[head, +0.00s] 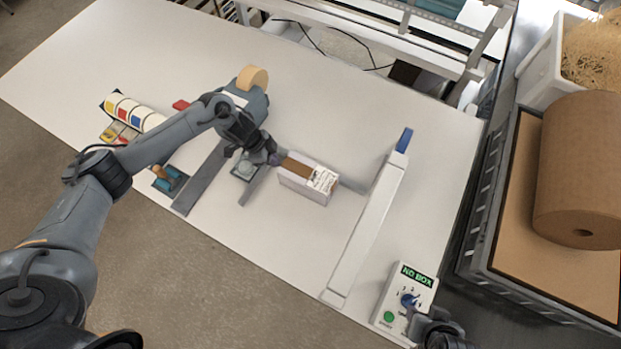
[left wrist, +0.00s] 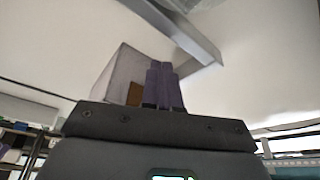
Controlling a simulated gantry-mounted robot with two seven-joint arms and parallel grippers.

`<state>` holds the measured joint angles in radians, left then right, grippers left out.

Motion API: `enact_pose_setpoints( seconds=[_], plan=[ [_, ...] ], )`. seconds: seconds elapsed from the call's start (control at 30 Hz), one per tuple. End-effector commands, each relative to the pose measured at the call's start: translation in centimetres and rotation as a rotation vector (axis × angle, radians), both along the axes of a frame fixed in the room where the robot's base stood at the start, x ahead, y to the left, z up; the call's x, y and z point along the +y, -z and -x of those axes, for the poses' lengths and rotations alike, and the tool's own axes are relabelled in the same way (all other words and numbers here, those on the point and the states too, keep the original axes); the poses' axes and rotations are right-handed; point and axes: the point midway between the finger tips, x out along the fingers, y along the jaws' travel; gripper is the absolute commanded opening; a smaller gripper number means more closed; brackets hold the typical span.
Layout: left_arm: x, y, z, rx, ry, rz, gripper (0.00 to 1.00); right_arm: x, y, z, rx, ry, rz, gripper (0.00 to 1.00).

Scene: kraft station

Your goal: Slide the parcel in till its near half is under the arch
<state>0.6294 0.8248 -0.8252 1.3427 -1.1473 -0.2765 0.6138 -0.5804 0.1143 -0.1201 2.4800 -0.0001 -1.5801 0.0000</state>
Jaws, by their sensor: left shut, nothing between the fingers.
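The parcel (head: 305,184), a pale box with a brown top strip and a printed label at its right end, lies on the white table left of the arch (head: 368,228). The arch is a long white beam with a blue far end; a gap shows between it and the parcel. My left gripper (head: 274,159) is shut and empty at the parcel's left end. In the left wrist view its purple fingers (left wrist: 164,85) overlap the parcel (left wrist: 120,75), so contact cannot be told; the beam (left wrist: 175,28) crosses above. My right gripper (head: 440,332) shows only in part at the bottom right.
Grey strips (head: 203,178) lie left of the parcel. A white control box (head: 405,299) reading "NO BOX" stands right of the arch's near end. A tape roll (head: 252,77) and label rolls (head: 130,112) are at the left. A large brown paper roll (head: 580,165) is far right.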

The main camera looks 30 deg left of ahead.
Motion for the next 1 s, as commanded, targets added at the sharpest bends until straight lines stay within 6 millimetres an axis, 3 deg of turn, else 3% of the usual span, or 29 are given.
enact_pose_setpoints(
  seconds=[0.7, 1.0],
  plan=[
    [-2.8, -0.1, 0.1, 0.000, 0.000, 0.001, 0.00, -0.2, -1.6, 0.0, -0.001, -0.006, 0.010, 0.43],
    [-3.0, 0.0, 0.1, 0.000, 0.000, 0.001, 0.00, -0.2, -1.7, 0.0, 0.000, -0.004, 0.007, 0.43]
  ],
)
